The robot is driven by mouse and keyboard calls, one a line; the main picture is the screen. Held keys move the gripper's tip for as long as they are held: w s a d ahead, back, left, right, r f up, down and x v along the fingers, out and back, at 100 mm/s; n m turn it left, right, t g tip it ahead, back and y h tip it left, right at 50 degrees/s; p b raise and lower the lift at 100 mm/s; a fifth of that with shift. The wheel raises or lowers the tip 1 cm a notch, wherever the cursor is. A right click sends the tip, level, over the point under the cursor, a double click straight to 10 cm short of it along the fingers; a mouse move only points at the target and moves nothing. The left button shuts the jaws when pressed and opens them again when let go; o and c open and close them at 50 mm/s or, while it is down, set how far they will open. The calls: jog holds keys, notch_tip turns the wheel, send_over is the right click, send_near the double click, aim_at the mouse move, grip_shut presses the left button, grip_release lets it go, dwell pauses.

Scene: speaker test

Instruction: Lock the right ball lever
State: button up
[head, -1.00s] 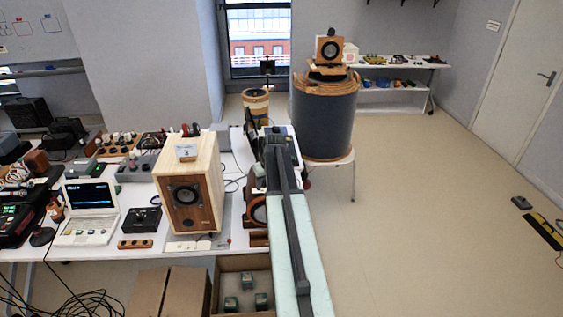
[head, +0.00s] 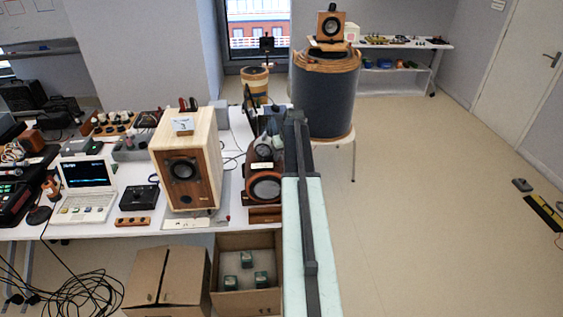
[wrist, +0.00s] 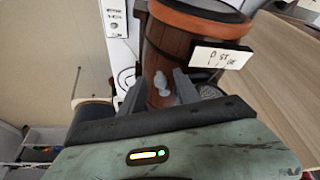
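In the wrist view my gripper (wrist: 158,84) is open, its two grey fingers apart. A small grey ball-ended lever (wrist: 161,86) shows between the fingertips, against a dark brown wooden body (wrist: 168,48) with an orange-brown rim. I cannot tell whether the fingers touch the lever. A white card with handwriting (wrist: 220,57) is fixed beside it. In the head view a dark speaker with a round cone (head: 265,186) stands at the table's right end, next to my arm. My gripper is not clearly visible there, and no lever can be made out.
A pale wooden speaker (head: 186,165) stands left of the dark one on the white table (head: 120,229). A laptop (head: 86,190) and small devices lie further left. A cardboard box (head: 246,302) is below. A large dark drum (head: 325,93) stands behind.

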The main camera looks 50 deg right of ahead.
jog(key=shift+r, duration=0.1)
jog(key=shift+a, duration=0.1)
grip_shut()
jog(key=shift+s+d+n+y, duration=0.1)
jog(key=shift+d+n+y, duration=0.5)
jog(key=shift+n, duration=0.6)
jog(key=shift+w+d+n+g+y, duration=0.3)
jog(key=shift+d+n+y, duration=0.4)
jog(key=shift+n, duration=1.2)
jog(key=shift+w+d+n+g+y, duration=0.2)
jog(key=shift+d+n+y, duration=0.5)
jog(key=shift+n, duration=1.2)
jog(key=shift+w+d+n+g+y, duration=0.2)
jog(key=shift+w+d+n+y, duration=0.45)
jog(key=shift+n, duration=1.25)
jog(key=shift+s+d, duration=0.25)
